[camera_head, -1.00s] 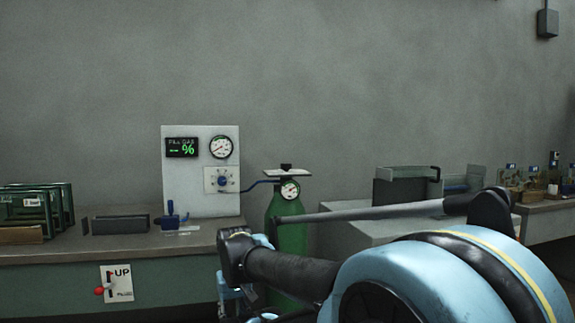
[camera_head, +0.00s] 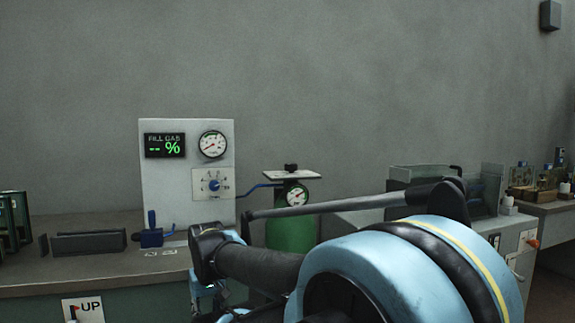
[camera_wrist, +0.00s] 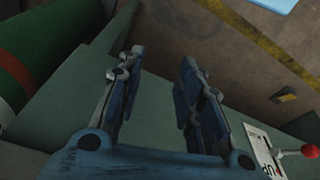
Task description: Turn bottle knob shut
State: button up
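The green gas bottle (camera_head: 290,234) stands beside the bench, with a pale plate, a small gauge (camera_head: 297,194) and a dark knob (camera_head: 291,168) on top. A blue hose runs from it to the upright panel. My arm hides its lower part. In the wrist view part of a green cylinder with a red and white band, apparently the bottle (camera_wrist: 22,62), shows at the upper left. My gripper (camera_wrist: 160,65) is open and empty, its two blue fingers apart. It is beside the bench front, apart from the knob. In the head view my arm mostly hides the gripper.
The panel (camera_head: 150,195) on the bench carries a display reading "-- %", a gauge and a blue dial (camera_head: 213,185). A red-knobbed UP lever (camera_wrist: 309,151) is on the bench front. Another bench (camera_head: 545,208) with boxes stands at the right.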

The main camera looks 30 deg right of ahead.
jog(key=shift+o, duration=0.6)
jog(key=shift+a, duration=0.1)
jog(key=o, duration=0.6)
notch_tip(320, 180, up, 2)
jog(key=shift+s+r, duration=0.1)
jog(key=shift+s, duration=0.05)
jog(key=w+d+r+m, duration=0.3)
jog(key=w+r, duration=0.2)
jog(key=r, duration=0.4)
jog(key=w+d+r+m, duration=0.25)
jog(key=w+r, duration=0.25)
jog(key=r, duration=0.3)
notch_tip(320, 180, up, 35)
jog(key=m+g, duration=0.2)
jog(key=m, duration=1.3)
send_over(291, 167)
jog(key=w+d, duration=0.1)
jog(key=w, duration=0.1)
jog(key=f, duration=1.7)
jog(key=shift+w+d, duration=0.2)
jog(key=shift+c, duration=0.5)
jog(key=shift+r, duration=0.1)
jog(key=c, duration=1)
